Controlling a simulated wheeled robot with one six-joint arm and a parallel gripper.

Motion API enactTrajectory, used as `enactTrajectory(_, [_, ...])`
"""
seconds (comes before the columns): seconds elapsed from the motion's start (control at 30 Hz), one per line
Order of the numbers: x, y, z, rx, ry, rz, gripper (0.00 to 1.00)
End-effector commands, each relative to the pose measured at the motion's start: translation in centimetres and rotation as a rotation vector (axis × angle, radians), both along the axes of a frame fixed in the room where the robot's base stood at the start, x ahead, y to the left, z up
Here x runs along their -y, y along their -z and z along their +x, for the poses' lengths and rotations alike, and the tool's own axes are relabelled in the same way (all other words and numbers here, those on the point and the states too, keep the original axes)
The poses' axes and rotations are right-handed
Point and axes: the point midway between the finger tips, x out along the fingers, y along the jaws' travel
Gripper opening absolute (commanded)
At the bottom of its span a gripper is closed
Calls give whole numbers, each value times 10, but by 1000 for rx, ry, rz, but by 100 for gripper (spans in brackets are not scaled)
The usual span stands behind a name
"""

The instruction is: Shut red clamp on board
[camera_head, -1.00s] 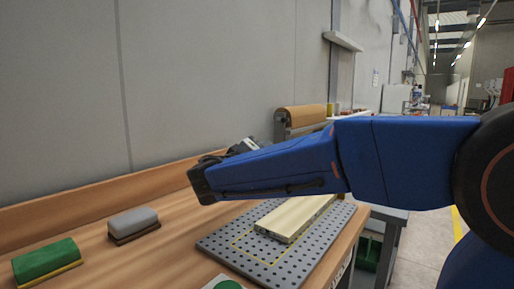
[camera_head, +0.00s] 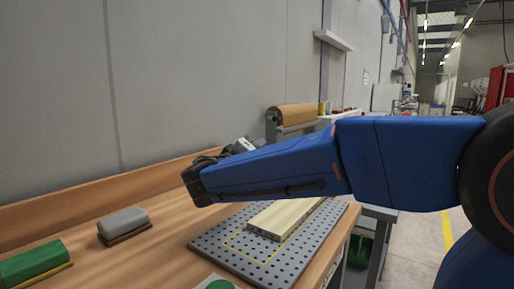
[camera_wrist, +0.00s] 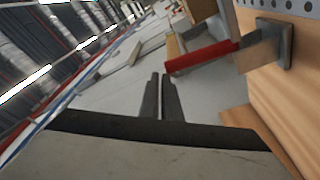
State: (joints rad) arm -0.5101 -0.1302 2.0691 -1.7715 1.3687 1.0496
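The pale board (camera_head: 285,217) lies on a grey perforated plate (camera_head: 215,243) on the bench in the head view. The red clamp's handle (camera_wrist: 200,57) shows in the wrist view as a red bar joined to a grey metal bracket (camera_wrist: 268,46). I cannot make out the clamp in the head view, where my arm covers part of the scene. My gripper (camera_wrist: 160,76) has its two dark fingers close together with nothing seen between them. The fingertips are just left of the red handle's end in the picture and appear apart from it.
A green block (camera_head: 35,262) and a grey block with a brown base (camera_head: 123,226) sit on the wooden bench (camera_head: 130,262) at left. A brown roll (camera_head: 292,114) stands at the back. A wall runs behind the bench; open floor lies at right.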

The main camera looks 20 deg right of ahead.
Motion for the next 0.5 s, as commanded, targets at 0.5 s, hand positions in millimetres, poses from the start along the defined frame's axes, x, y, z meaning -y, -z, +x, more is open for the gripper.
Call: enactTrajectory(0.5, [-23, -21, 7, -1, 2, -1, 0])
